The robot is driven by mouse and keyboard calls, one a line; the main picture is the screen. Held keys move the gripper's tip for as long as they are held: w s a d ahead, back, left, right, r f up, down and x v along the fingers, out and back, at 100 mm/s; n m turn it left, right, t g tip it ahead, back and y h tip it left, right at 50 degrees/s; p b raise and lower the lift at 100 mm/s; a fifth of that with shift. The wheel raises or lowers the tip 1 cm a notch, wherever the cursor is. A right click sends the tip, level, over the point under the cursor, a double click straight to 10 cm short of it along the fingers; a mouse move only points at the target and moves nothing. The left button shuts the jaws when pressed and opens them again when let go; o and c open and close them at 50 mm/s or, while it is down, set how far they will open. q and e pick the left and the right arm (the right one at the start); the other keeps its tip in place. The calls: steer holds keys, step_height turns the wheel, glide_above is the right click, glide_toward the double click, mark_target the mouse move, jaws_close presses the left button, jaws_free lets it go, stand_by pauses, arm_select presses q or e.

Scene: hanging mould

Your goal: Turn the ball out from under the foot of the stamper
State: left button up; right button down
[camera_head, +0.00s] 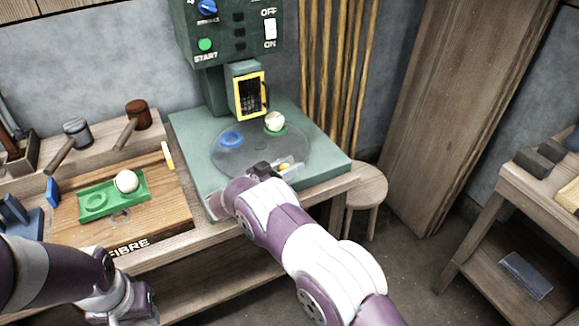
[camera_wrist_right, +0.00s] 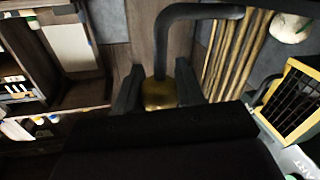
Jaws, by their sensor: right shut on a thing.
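The green stamper (camera_head: 230,40) stands at the back of the bench, with a yellow-framed black grille (camera_head: 250,96) at its foot. A pale ball (camera_head: 274,121) sits on a green ring of the grey turntable (camera_head: 240,160), to the right of the foot. The ball also shows at the top right of the wrist view (camera_wrist_right: 290,27). My right gripper (camera_head: 272,170) is at the turntable's front edge, shut on a brass-yellow knob (camera_wrist_right: 160,92). My left gripper (camera_head: 128,302) is low at the left; its fingers are unclear.
A blue ring (camera_head: 231,139) on the turntable is empty. A second pale ball (camera_head: 126,181) rests in a green tray (camera_head: 98,203) on the wooden board to the left. Mallets (camera_head: 135,114) lie behind it. A stool (camera_head: 365,186) stands right of the bench.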

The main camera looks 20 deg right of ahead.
steer(key=c, duration=0.7)
jaws_free()
steer(key=v, duration=1.2)
steer(key=shift+s+a, duration=0.15)
steer(key=shift+a, duration=0.2)
